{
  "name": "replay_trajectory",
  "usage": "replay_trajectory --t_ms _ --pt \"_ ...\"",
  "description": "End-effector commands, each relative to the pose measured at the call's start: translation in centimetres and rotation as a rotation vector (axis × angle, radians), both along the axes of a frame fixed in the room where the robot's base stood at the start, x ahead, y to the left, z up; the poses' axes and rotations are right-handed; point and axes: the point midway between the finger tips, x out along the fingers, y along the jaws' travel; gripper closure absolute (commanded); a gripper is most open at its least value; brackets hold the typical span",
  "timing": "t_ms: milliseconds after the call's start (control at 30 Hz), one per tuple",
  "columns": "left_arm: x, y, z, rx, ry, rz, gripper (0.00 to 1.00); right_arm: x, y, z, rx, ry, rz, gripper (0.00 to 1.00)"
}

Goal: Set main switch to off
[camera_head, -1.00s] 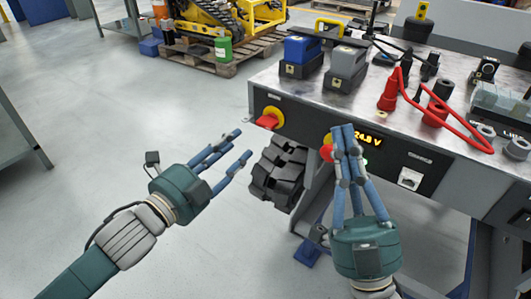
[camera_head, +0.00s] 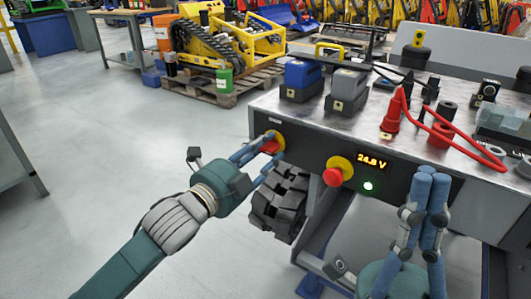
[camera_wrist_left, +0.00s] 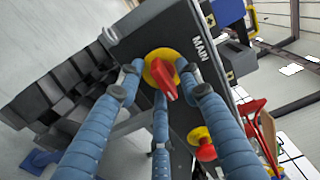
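The main switch is a red handle on a yellow disc (camera_head: 278,143) at the left end of the bench's dark front panel. It shows in the left wrist view (camera_wrist_left: 164,75) beside the word MAIN. My left gripper (camera_head: 262,150) has its fingers spread around the switch; the wrist view (camera_wrist_left: 160,86) shows the red handle between the fingertips. I cannot tell whether any finger touches the handle. My right gripper (camera_head: 430,180) stands in front of the panel's right part, its blue fingers pointing up and close together. Nothing is seen in it.
A black rubber track (camera_head: 280,203) is below the switch. Battery packs (camera_head: 302,78) and a red cable lie on the bench.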

Motion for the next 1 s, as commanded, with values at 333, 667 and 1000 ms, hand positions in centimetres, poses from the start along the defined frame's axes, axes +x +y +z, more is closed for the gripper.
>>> replay_trajectory --t_ms 333,667,1000 --pt "0.1 -0.1 0.0 0.000 0.000 0.000 0.80 -0.1 0.0 0.0 0.001 -0.002 0.000 1.00" --pt "0.1 -0.1 0.0 -0.002 0.002 0.000 1.00 0.0 0.0 0.1 0.001 -0.001 0.001 1.00" --pt "0.0 -0.1 0.2 -0.055 0.042 -0.001 1.00 4.0 0.9 0.0 -0.054 0.168 -0.010 1.00"
